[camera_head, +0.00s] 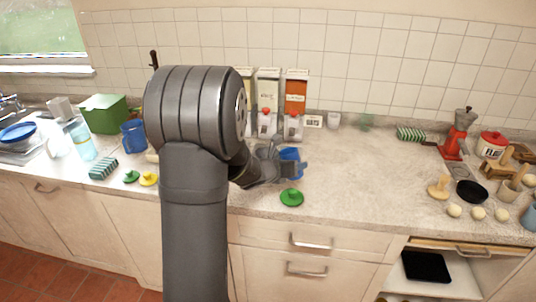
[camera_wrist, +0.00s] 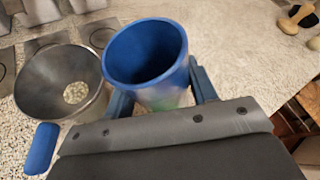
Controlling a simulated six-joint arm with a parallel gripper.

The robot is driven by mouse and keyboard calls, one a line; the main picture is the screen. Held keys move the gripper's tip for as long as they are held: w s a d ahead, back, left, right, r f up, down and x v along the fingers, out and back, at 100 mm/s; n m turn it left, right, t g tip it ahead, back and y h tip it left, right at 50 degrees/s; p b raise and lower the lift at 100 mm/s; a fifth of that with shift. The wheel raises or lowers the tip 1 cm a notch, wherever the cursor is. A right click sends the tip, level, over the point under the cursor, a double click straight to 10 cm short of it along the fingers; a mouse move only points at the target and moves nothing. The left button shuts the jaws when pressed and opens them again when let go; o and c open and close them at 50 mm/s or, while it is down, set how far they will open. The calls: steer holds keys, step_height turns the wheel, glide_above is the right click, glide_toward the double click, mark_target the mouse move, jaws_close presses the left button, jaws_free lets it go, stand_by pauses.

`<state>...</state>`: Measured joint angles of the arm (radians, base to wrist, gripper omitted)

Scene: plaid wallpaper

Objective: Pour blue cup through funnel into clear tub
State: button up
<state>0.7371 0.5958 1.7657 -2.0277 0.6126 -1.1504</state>
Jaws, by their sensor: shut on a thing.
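My gripper (camera_head: 293,170) is shut on the blue cup (camera_wrist: 150,85), which sits between the two blue fingers in the wrist view. The cup's open mouth faces the wrist camera; its contents cannot be made out. In the head view the blue cup (camera_head: 290,153) shows partly behind my gripper, above the counter. The grey metal funnel (camera_wrist: 38,72) with a blue handle (camera_wrist: 41,149) is beside the cup, to its left in the wrist view. Its wide mouth faces up and pale speckles show through its hole. I cannot clearly make out the clear tub; my arm hides part of the counter.
Dispensers (camera_head: 295,95) stand against the tiled wall behind my gripper. A green lid (camera_head: 291,197) lies near the counter's front edge. Another blue container (camera_head: 133,134) and a green box (camera_head: 103,113) stand left. The counter (camera_head: 365,165) is clear to the right, before the red coffee pot (camera_head: 455,145).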

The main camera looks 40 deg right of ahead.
steer(key=shift+s+d+r+m+t, duration=0.15)
steer(key=shift+s+r+m+t, duration=0.05)
steer(key=shift+s+m+t, duration=0.35)
steer(key=shift+s+d+f+m+t, duration=0.1)
steer(key=shift+s+f+m+t, duration=0.3)
steer(key=shift+m, duration=0.35)
steer(key=shift+r, duration=0.1)
steer(key=w+a+r+n+t+y, duration=0.2)
steer(key=w+a+r, duration=0.6)
steer(key=a, duration=0.4)
steer(key=w+a+f+n+t+y, duration=0.2)
steer(key=w+a+f, duration=0.1)
steer(key=a, duration=0.9)
steer(key=w+a+f+n+t+y, duration=0.2)
steer(key=w+a+f+n, duration=0.1)
steer(key=a, duration=1)
steer(key=w+a+f+n+t+y, duration=0.2)
steer(key=w+a+f+n, duration=0.1)
steer(key=a, duration=1)
steer(key=shift+w+a+f+y, duration=0.2)
steer(key=shift+w+f+y, duration=0.2)
steer(key=shift+w+f, duration=0.5)
